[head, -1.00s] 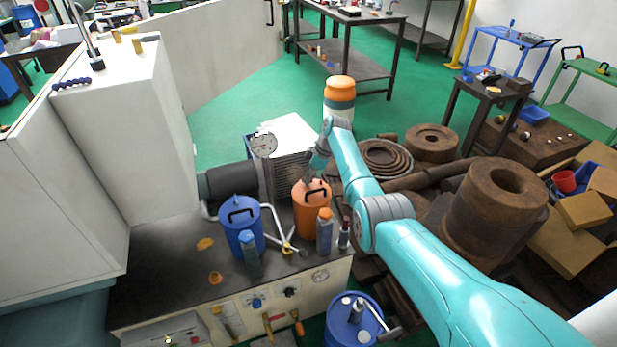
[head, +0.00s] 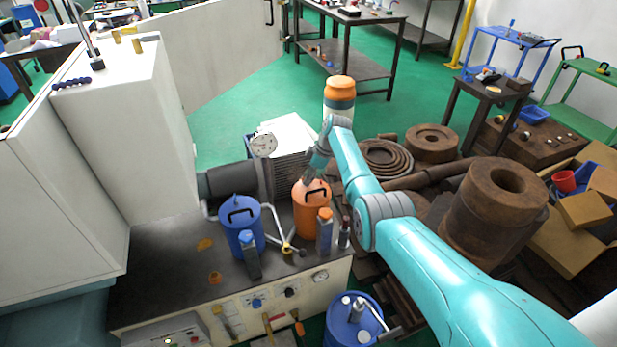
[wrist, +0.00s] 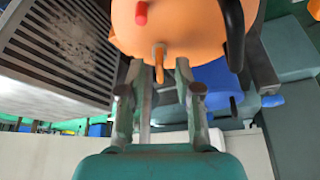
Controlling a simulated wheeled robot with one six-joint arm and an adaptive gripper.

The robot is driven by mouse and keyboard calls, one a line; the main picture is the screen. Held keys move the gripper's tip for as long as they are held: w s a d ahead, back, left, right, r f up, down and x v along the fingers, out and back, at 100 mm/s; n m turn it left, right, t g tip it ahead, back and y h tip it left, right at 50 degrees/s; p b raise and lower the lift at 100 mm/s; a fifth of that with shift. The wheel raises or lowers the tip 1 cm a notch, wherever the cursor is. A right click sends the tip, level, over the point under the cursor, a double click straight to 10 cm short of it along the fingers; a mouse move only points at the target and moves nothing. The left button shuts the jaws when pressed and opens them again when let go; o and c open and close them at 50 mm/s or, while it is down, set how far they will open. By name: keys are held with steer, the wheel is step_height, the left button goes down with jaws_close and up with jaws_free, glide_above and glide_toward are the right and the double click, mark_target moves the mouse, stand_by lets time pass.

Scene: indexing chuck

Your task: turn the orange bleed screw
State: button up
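An orange canister (head: 311,222) with a dark handle stands on the bench beside the grille unit; its rounded top fills the upper wrist view (wrist: 190,30). A small orange screw with a flat tab (wrist: 160,65) projects from it, which I take as the bleed screw. My gripper (wrist: 160,75) is open, one finger on each side of the screw, with visible gaps on both sides. In the head view my gripper (head: 308,181) is at the canister's top, and the screw cannot be made out there.
A red peg (wrist: 141,13) projects from the canister near the screw. A blue jug (head: 240,225), a dark bottle (head: 251,260) and an orange-capped bottle (head: 325,232) stand close by. The grille unit (head: 289,176) borders the canister's back left.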

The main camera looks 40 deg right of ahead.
steer(key=v, duration=1.1)
steer(key=shift+r, duration=0.35)
steer(key=shift+s+d, duration=0.1)
